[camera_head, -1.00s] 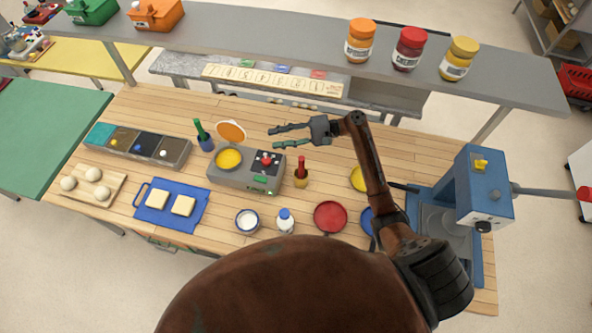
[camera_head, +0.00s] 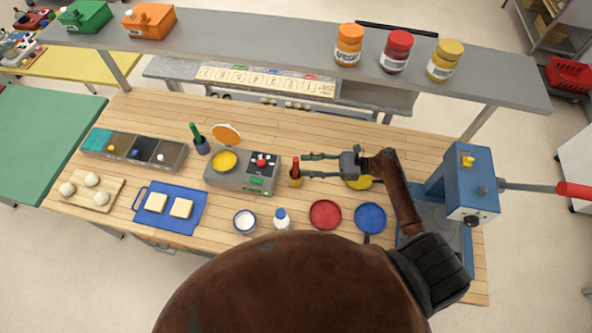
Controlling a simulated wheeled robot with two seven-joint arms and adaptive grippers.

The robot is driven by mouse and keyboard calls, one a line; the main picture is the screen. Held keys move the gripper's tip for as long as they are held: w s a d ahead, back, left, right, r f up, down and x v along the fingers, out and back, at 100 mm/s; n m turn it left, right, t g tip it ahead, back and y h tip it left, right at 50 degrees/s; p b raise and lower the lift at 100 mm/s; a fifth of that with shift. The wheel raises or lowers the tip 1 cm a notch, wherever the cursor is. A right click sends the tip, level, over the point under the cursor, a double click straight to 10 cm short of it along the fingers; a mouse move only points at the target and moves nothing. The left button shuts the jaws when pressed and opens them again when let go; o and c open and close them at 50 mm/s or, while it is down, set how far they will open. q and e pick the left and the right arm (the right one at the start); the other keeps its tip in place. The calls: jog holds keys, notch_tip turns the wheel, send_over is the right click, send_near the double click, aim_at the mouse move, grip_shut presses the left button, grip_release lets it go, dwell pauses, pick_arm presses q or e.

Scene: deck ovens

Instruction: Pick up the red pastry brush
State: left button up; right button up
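The red pastry brush (camera_head: 296,165) stands upright in a small yellow-brown pot (camera_head: 295,182) on the wooden worktop, just right of the grey waffle-maker-like machine. My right gripper (camera_head: 304,165) comes in from the right with its fingers pointing left. Its two fingers are apart, and their tips are right beside the brush handle. I cannot tell whether they touch the handle or how far they reach around it. My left gripper is not in view.
The grey machine (camera_head: 240,181) with an open orange lid is left of the brush. A green-handled brush (camera_head: 195,132) stands in a dark pot beyond it. Red (camera_head: 325,213) and blue (camera_head: 370,217) pans lie in front, and a blue press (camera_head: 465,185) stands at right. A grey shelf (camera_head: 270,45) spans the back.

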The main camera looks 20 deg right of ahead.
aim_at(296, 164)
jog(key=p+x, duration=0.1)
jog(key=x, duration=0.3)
jog(key=shift+w+a, duration=0.25)
jog(key=shift+w, duration=0.15)
grip_shut()
